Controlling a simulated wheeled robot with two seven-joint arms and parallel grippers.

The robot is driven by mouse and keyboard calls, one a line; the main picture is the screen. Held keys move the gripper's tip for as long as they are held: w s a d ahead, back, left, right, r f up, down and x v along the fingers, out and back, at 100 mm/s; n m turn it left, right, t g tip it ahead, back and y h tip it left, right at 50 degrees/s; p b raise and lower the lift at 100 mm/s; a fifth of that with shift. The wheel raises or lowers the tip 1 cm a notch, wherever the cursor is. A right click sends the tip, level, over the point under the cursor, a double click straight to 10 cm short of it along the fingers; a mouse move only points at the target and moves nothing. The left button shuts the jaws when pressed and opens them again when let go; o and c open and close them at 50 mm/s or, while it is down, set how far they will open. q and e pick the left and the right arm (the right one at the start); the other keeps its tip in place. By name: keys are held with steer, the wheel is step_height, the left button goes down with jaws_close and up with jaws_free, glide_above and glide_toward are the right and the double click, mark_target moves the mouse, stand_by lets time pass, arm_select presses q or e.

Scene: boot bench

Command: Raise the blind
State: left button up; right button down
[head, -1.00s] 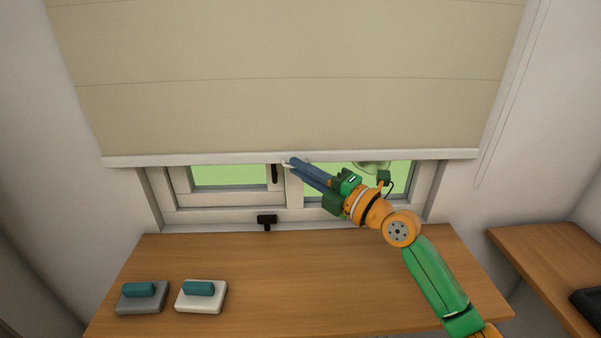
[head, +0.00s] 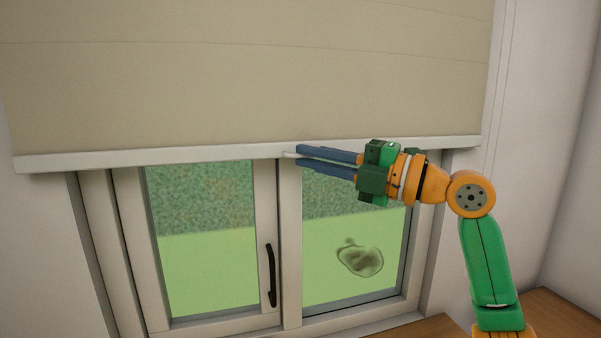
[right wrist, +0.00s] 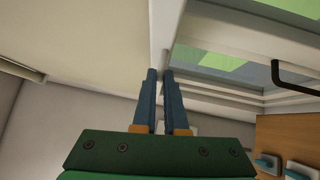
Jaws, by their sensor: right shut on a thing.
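The beige blind (head: 240,80) hangs over the upper part of the window in the head view. Its white bottom rail (head: 130,158) runs nearly level across the top of the visible panes. My right gripper (head: 300,154) is shut on the rail near its middle, at a small pale tab. In the right wrist view the blue fingertips (right wrist: 159,75) close at the rail (right wrist: 162,38), with the blind (right wrist: 85,40) to the left. The fingers hide part of the grip. My left gripper is not in view.
The window has a black handle (head: 270,275) on its left sash and a dark smudge (head: 360,259) on the right pane. A wooden desk (head: 430,328) is at the bottom edge. In the right wrist view, teal-handled blocks (right wrist: 298,170) are on the desk.

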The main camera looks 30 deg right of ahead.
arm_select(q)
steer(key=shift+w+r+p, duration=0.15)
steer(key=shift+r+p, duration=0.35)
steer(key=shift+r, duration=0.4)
arm_select(e)
steer(key=shift+r, duration=1.15)
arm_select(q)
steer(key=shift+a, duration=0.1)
arm_select(e)
steer(key=c, duration=1)
jaws_free()
steer(key=shift+w+f, duration=0.1)
steer(key=shift+o, duration=0.2)
steer(key=shift+s+d+f+b, duration=0.15)
steer(key=shift+s+b, duration=0.1)
steer(key=shift+b, duration=0.1)
arm_select(q)
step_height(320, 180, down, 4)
steer(key=b, duration=0.3)
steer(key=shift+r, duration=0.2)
arm_select(e)
steer(key=v, duration=0.6)
steer(key=shift+s, duration=0.25)
steer(key=shift+d, duration=0.1)
